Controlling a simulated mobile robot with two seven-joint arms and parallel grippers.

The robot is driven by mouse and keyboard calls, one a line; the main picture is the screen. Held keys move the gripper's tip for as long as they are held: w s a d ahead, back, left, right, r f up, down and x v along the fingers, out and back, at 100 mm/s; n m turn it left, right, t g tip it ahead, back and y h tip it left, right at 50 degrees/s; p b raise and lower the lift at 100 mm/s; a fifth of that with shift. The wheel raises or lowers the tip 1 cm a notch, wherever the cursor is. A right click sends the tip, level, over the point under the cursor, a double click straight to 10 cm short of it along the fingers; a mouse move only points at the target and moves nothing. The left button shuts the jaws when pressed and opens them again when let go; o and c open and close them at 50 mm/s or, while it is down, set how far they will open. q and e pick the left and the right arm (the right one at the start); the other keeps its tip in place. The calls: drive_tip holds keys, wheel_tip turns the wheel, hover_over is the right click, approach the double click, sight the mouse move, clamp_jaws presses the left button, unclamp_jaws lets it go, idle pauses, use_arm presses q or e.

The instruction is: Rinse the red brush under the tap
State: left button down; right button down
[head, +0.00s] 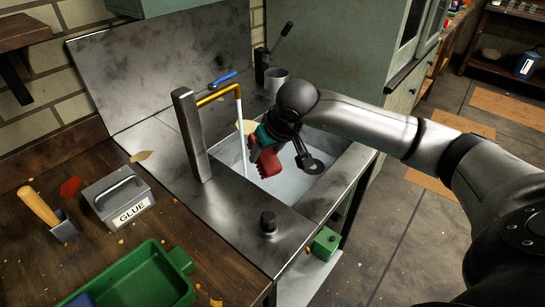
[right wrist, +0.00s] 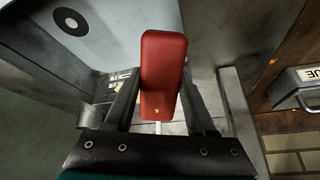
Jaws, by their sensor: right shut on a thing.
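The red brush (head: 266,162) is held over the sink (head: 315,180), with its bristle side toward the left. My right gripper (head: 273,140) is shut on it; in the right wrist view the brush's smooth red back (right wrist: 162,70) stands between the two dark fingers. The brass tap (head: 212,97) has a blue lever (head: 223,78), and a thin white stream of water (head: 243,130) falls from its spout. The brush is just right of the stream in the head view; I cannot tell whether water touches it. My left gripper is not in view.
A grey post (head: 190,135) carries the tap. A dark knob (head: 268,222) stands on the front counter. A GLUE box (head: 118,198), a wooden-handled tool (head: 40,205) and a green tray (head: 135,280) are on the bench. A metal cup (head: 276,80) stands behind the sink.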

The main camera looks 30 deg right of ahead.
drive_tip(key=w, duration=0.3)
drive_tip(key=shift+w+a+f+b, duration=0.1)
drive_tip(key=shift+w+f+b, duration=0.15)
drive_tip(key=shift+f+b, duration=0.15)
drive_tip(key=shift+w+f+b, duration=0.15)
drive_tip(key=shift+w+b, duration=0.35)
drive_tip(key=shift+w, duration=0.7)
drive_tip(key=shift+w+f+b, duration=0.2)
drive_tip(key=shift+w+b, duration=0.35)
drive_tip(key=shift+w, duration=0.05)
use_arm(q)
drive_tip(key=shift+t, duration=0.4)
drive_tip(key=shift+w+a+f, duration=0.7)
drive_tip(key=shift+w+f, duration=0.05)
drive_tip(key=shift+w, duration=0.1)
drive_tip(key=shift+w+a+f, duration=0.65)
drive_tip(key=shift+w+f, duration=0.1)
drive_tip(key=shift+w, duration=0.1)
use_arm(e)
drive_tip(key=shift+w, duration=0.35)
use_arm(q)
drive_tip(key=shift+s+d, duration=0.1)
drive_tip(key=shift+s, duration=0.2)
